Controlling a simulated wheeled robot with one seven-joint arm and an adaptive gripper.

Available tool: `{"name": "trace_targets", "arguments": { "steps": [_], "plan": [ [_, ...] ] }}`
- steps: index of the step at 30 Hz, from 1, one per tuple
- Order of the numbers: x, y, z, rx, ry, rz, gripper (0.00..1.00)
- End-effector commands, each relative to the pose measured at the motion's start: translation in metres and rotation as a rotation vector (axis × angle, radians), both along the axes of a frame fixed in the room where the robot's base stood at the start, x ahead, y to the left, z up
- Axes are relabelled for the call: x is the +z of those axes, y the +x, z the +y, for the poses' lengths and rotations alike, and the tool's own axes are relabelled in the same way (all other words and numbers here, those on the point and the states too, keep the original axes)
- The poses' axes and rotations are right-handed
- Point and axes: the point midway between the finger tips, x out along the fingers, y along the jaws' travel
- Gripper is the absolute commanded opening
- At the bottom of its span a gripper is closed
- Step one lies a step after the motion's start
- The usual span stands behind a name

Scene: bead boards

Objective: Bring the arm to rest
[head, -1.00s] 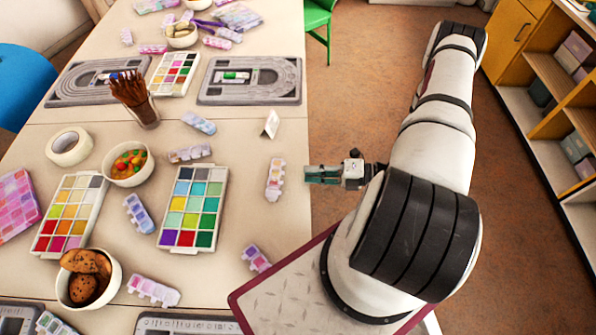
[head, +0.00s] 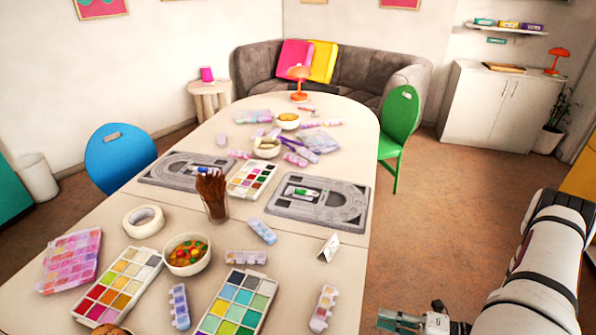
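My gripper (head: 400,320) shows at the bottom of the head view, right of the table's edge and over the brown floor. It is partly cut off by the lower edge of the picture. I cannot tell whether its fingers are apart or together. My white arm (head: 535,270) with dark bands runs along the right side of the view, clear of the table.
Colour palettes, bead boxes, a tape roll (head: 144,221), a candy bowl (head: 187,254) and a brush cup (head: 215,208) crowd the table. A white card (head: 329,248) stands near its right edge. A green chair (head: 401,125) and a blue chair (head: 119,155) flank it. Floor (head: 430,240) at right is open.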

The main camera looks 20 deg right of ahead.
Motion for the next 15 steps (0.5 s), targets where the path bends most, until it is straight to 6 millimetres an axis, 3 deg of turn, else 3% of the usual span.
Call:
{"name": "trace_targets", "arguments": {
  "steps": [3,7,11,15],
  "plan": [
    [0.0,0.0,0.0,0.0,0.0,0.0,0.23],
    [0.004,0.021,-0.015,-0.013,-0.07,0.062,0.23],
    [0.016,0.061,-0.044,-0.068,-0.19,0.18,0.23],
    [0.042,0.109,-0.078,-0.184,-0.317,0.319,0.23]
  ]
}}
